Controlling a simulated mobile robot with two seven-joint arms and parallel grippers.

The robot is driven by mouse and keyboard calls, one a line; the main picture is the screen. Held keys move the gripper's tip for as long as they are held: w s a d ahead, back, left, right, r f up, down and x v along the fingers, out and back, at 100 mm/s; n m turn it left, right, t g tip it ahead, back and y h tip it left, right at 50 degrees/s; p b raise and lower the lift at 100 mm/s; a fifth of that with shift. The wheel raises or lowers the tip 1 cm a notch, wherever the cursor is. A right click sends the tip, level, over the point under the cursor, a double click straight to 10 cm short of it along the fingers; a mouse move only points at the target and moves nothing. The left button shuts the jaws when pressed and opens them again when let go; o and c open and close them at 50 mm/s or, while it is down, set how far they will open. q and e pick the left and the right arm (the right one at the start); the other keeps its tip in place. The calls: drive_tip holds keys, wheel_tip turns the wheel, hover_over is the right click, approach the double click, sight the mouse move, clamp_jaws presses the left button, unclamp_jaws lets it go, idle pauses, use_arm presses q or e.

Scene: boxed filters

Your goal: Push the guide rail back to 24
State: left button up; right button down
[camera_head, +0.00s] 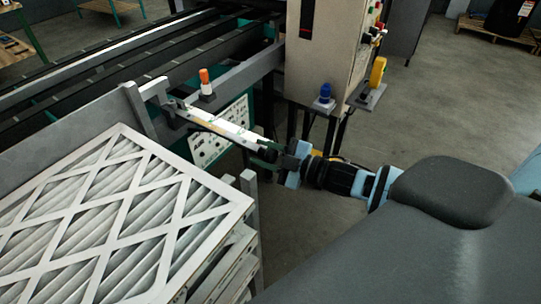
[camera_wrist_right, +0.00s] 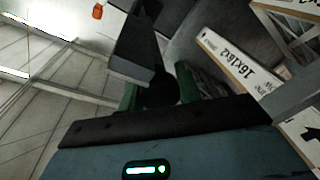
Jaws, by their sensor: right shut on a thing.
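The guide rail (camera_head: 75,120) is a long grey plate beside the stack of filters at the left of the head view. A pale bar (camera_head: 222,126) runs from its bracket towards my right gripper and ends in a black knob. My right gripper (camera_head: 283,158) is at that end, shut on the knob. In the right wrist view the black knob (camera_wrist_right: 160,91) sits between the green finger pads, at the end of a dark bar (camera_wrist_right: 133,62). I cannot read a scale or the number 24. My left gripper is not in view.
White-framed filters (camera_head: 150,215) are stacked at the left; box sides (camera_wrist_right: 238,62) show in the wrist view. A beige control cabinet (camera_head: 325,50) stands behind the gripper. An orange-and-white piece (camera_head: 205,82) stands on a crossbeam. Open floor (camera_head: 440,110) lies at the right.

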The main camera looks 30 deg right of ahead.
sight(275, 157)
drive_tip(key=shift+x, duration=0.8)
drive_tip(key=shift+s+d, duration=0.2)
drive_tip(key=shift+s, duration=0.05)
drive_tip(key=c, duration=1.3)
unclamp_jaws()
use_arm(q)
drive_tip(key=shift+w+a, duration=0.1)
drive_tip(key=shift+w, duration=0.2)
use_arm(e)
drive_tip(key=o, duration=0.3)
drive_tip(key=v, duration=0.5)
drive_tip(key=shift+s+d, duration=0.25)
drive_tip(key=shift+s, duration=0.1)
drive_tip(key=shift+v, duration=0.95)
